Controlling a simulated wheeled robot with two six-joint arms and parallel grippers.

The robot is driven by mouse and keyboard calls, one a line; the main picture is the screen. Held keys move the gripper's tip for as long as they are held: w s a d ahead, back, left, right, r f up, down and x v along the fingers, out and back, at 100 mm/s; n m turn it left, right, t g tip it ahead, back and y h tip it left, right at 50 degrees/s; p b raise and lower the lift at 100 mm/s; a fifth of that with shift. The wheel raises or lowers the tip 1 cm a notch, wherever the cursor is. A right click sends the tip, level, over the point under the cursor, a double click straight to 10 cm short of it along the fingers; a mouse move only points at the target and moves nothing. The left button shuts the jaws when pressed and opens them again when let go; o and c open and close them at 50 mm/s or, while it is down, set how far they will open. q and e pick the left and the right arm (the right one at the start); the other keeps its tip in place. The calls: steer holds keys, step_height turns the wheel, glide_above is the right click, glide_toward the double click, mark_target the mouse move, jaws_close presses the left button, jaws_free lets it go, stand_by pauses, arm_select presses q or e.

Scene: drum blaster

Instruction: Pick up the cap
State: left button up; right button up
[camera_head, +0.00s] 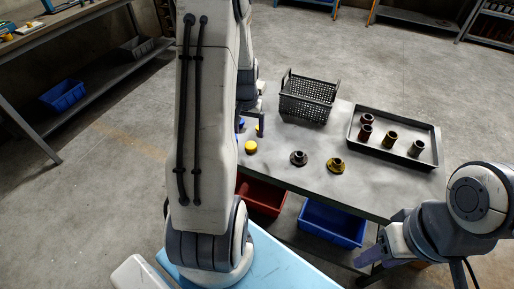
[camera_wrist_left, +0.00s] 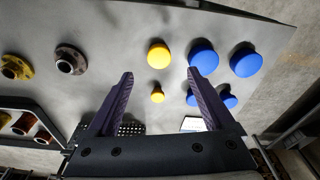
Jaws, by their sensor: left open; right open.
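Several round caps lie on the grey table. In the left wrist view a large yellow cap (camera_wrist_left: 159,55) sits beside two large blue caps (camera_wrist_left: 203,58) (camera_wrist_left: 246,62). A small yellow cap (camera_wrist_left: 157,93) and small blue caps (camera_wrist_left: 229,98) lie closer to my gripper. In the head view one yellow cap (camera_head: 250,147) shows clearly; my left arm hides most others. My left gripper (camera_wrist_left: 160,75) is open and empty above the table, the small yellow cap appearing between its fingers. My right gripper (camera_head: 368,262) is open, off the table's front right, away from the caps.
A dark flange (camera_head: 298,158) and a yellow flange (camera_head: 336,167) stand on the table (camera_head: 290,180). A black basket (camera_head: 308,98) and a tray (camera_head: 437,160) with several cylindrical parts are farther back. Red (camera_head: 262,198) and blue (camera_head: 332,222) bins sit below the front edge.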

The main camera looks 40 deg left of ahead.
mark_target(251, 145)
arm_select(q)
steer(key=shift+a+f, duration=0.2)
steer(key=shift+f, duration=0.85)
steer(key=shift+w+f, duration=0.2)
steer(key=shift+f, duration=0.7)
steer(key=shift+w+f, duration=0.15)
steer(key=shift+f, duration=0.7)
steer(key=shift+w+f, duration=0.2)
steer(key=shift+f, duration=0.7)
jaws_close()
steer(key=shift+r, duration=0.1)
